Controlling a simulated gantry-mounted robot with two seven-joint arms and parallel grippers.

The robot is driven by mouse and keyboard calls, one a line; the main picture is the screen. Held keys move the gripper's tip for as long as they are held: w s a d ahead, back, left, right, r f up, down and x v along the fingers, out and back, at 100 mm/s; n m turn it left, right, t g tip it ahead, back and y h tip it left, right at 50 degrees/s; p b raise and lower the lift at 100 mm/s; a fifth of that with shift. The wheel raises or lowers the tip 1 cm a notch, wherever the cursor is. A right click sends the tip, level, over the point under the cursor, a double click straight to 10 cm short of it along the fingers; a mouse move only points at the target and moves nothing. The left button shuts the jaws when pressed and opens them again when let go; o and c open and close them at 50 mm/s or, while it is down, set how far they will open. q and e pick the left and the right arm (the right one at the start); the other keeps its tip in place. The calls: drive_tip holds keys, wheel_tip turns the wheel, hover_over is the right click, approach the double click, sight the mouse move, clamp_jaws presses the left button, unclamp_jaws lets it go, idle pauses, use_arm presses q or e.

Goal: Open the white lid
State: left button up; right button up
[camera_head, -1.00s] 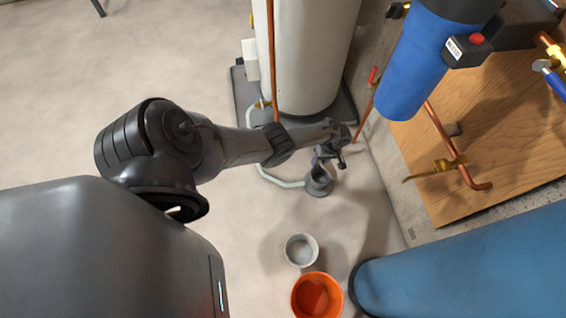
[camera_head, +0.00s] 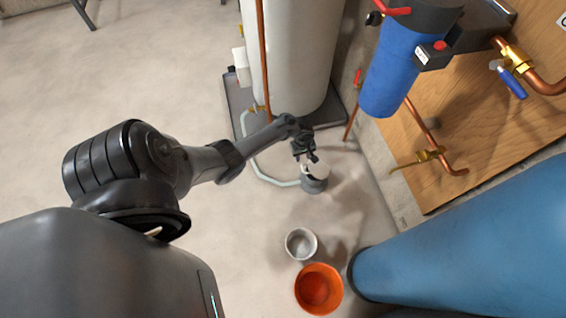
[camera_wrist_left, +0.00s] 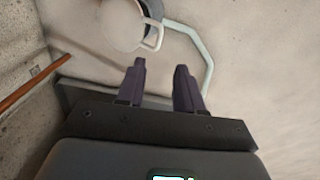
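The white lid (camera_head: 317,170) shows at the top of a small grey container (camera_head: 314,185) on the floor, partly behind my left gripper. In the left wrist view the lid (camera_wrist_left: 118,24) is a round white disc with a looped handle (camera_wrist_left: 156,36) at its side. Part of the grey container (camera_wrist_left: 152,8) shows beyond it at the top edge. My left gripper (camera_head: 309,158) is just above and beside the lid in the head view. In the wrist view its two dark fingers (camera_wrist_left: 161,75) are apart with nothing between them, short of the handle. My right gripper is not in view.
A pale hose (camera_head: 262,172) curves on the floor to the container. A white tank (camera_head: 295,60) on a dark base stands behind. A light grey pot (camera_head: 301,244) and an orange bucket (camera_head: 319,289) stand in front. A blue tank (camera_head: 470,250) lies to the right.

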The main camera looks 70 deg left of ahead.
use_arm(q)
drive_tip(key=s+d+p, duration=0.2)
drive_tip(key=s, duration=0.7)
drive_tip(key=shift+f+p, duration=0.4)
drive_tip(key=shift+f, duration=0.05)
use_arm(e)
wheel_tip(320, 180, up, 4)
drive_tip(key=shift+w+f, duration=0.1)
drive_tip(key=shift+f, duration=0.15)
use_arm(q)
drive_tip(key=shift+s+d, duration=0.1)
drive_tip(key=shift+s, duration=0.05)
